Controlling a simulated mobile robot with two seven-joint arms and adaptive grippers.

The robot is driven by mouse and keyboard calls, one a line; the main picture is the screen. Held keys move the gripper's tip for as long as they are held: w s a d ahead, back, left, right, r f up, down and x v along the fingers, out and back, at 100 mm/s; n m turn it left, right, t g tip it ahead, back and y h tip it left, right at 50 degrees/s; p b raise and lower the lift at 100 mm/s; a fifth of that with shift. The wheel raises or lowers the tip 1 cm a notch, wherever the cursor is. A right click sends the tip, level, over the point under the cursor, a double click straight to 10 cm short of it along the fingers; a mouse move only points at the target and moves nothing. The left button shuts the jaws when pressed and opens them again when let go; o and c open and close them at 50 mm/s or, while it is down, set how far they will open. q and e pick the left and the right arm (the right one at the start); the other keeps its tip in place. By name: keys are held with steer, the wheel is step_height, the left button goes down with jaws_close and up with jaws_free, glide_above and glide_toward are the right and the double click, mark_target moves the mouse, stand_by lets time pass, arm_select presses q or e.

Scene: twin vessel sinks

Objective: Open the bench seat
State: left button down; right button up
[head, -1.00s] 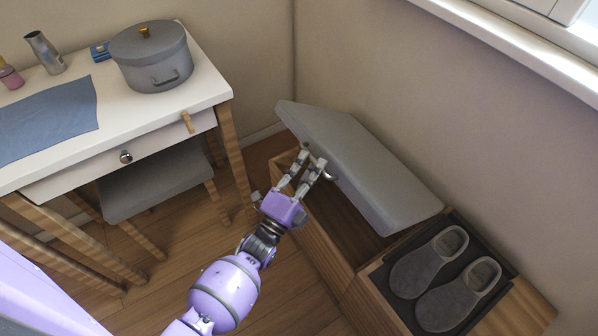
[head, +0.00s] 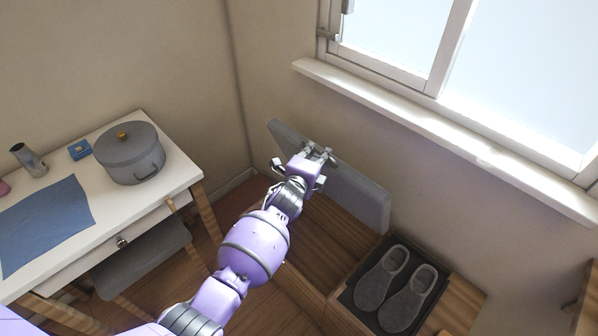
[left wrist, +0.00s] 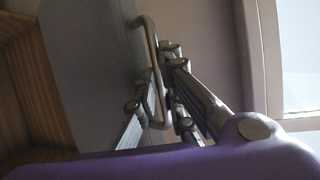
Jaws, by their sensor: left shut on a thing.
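The bench seat lid (head: 361,196) is a grey padded panel, raised steeply and standing near the wall in the head view. The open wooden bench box (head: 325,240) shows below it. My left gripper (head: 318,153) is at the lid's upper part, and its fingers partly hide the lid there. In the left wrist view, the thin handle (left wrist: 148,50) on the grey lid (left wrist: 88,60) runs between the fingers of my left gripper (left wrist: 162,92), which is shut on it. My right gripper is not in view.
Grey slippers (head: 394,287) lie on a dark tray right of the box. A window sill (head: 430,125) juts out above the lid. At left stands a white table (head: 150,205) with a grey pot (head: 129,156), with a grey stool (head: 140,258) under it.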

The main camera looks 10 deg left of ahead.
arm_select(q)
steer(key=shift+g, duration=0.3)
steer(key=w+d+r, duration=0.1)
steer(key=w, duration=0.1)
steer(key=w+d+r, duration=0.1)
steer(key=d, duration=0.1)
steer(key=w+d+r, duration=0.1)
steer(key=w, duration=0.1)
steer(key=shift+w+d, duration=0.25)
steer(key=shift+w, duration=0.05)
steer(key=shift+w+d+r, duration=0.2)
steer(key=shift+w+d, duration=0.05)
steer(key=shift+w, duration=0.1)
steer(key=c, duration=2.2)
jaws_free()
steer(key=shift+o, duration=0.2)
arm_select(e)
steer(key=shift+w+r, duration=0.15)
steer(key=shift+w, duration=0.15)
arm_select(q)
steer(key=shift+f, duration=0.15)
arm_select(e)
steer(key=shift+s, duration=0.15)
arm_select(q)
steer(key=shift+s+a, duration=0.3)
steer(key=shift+s, duration=0.3)
steer(key=v, duration=1.1)
steer(key=shift+d, duration=0.2)
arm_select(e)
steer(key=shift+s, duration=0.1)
